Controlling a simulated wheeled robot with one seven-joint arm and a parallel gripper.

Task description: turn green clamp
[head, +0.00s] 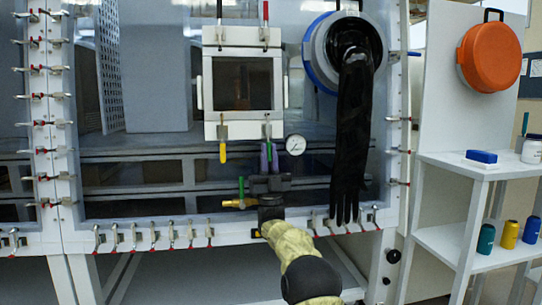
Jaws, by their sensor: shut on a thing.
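The green clamp (267,130) is at the lower right corner of the small white-framed door on the glovebox front. Its green handle hangs down from its metal body. My gripper (268,150) reaches up from below, and its purple fingers are shut on the lower part of the green handle. The fingers hide the handle's lower end. The yellow clamp (223,151) hangs down at the lower left corner of the door.
A round gauge (295,145) sits close to the right of my gripper. A brass valve (238,203) with a green lever is at its lower left. A black glove (352,130) hangs further right. Red-tipped clamps line the panel edges. A shelf (485,168) stands at the right.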

